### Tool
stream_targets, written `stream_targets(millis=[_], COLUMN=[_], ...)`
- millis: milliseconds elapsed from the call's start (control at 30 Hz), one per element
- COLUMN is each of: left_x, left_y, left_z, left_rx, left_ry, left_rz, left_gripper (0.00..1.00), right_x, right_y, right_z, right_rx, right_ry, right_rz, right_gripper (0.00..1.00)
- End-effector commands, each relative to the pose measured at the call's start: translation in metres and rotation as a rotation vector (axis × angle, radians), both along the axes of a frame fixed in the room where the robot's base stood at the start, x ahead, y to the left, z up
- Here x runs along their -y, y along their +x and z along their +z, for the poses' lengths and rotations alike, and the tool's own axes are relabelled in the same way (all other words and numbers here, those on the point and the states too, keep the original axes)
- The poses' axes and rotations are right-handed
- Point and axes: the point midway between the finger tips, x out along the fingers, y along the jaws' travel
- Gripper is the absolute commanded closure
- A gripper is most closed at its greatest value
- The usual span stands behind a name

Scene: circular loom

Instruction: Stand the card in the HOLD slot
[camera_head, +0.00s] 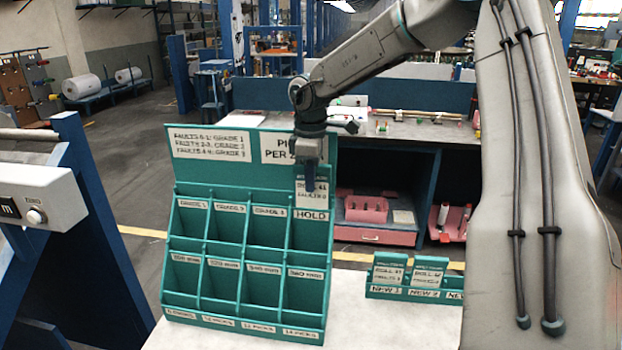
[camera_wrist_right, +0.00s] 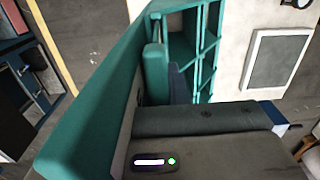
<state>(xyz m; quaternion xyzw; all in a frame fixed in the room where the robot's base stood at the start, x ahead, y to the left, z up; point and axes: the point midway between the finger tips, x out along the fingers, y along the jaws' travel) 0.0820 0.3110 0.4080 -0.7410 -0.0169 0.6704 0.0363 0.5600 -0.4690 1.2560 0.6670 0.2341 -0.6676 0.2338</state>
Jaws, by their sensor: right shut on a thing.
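A green rack (camera_head: 182,250) with two rows of labelled slots stands on the white table. Its HOLD slot (camera_head: 309,238) is at the right end of the upper row, with the HOLD label at its top. My right gripper (camera_head: 310,182) points down above that slot and is shut on the green card (camera_head: 311,202) with a white printed label. The card is upright in front of the backboard, just above the HOLD label. Whether its lower edge is inside the slot cannot be told. In the right wrist view the gripper (camera_wrist_right: 205,120) is close beside the rack's green board (camera_wrist_right: 90,95). My left gripper is not in view.
A small green holder (camera_head: 410,294) to the right has two cards standing behind labels NEW 1 and NEW 2. Bare white table (camera_head: 345,320) lies between it and the rack. A blue workbench (camera_head: 420,130) with pink trays stands behind. A control box (camera_head: 35,197) is at left.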

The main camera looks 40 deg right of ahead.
Motion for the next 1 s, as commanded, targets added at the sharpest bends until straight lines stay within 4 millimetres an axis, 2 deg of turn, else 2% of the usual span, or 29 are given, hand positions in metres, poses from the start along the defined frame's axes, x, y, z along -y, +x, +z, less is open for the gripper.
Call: stream_targets(millis=[167, 200, 300, 600, 733, 833, 900, 1000], left_x=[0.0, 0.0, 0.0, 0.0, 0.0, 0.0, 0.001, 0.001], left_y=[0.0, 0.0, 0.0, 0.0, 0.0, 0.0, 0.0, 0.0], left_z=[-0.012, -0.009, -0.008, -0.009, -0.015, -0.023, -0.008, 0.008], left_rx=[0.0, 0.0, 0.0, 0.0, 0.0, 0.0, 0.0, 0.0], left_ry=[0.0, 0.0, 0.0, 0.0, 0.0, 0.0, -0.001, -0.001], left_rz=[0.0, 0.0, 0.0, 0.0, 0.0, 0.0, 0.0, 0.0], left_gripper=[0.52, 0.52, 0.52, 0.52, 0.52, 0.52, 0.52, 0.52], right_x=[0.0, 0.0, 0.0, 0.0, 0.0, 0.0, 0.0, 0.0], right_y=[0.0, 0.0, 0.0, 0.0, 0.001, 0.001, 0.001, 0.0], right_z=[-0.01, -0.007, -0.007, -0.006, 0.002, 0.018, 0.043, 0.064], right_rx=[0.0, 0.001, 0.0, 0.001, 0.003, 0.005, 0.004, 0.0], right_ry=[0.0, -0.001, 0.0, -0.001, -0.002, -0.002, -0.002, 0.0], right_rz=[0.0, 0.0, 0.0, 0.0, 0.0, 0.0, 0.0, 0.0], right_gripper=[1.0, 0.8, 0.61, 0.61, 0.61, 0.61, 0.61, 0.61])
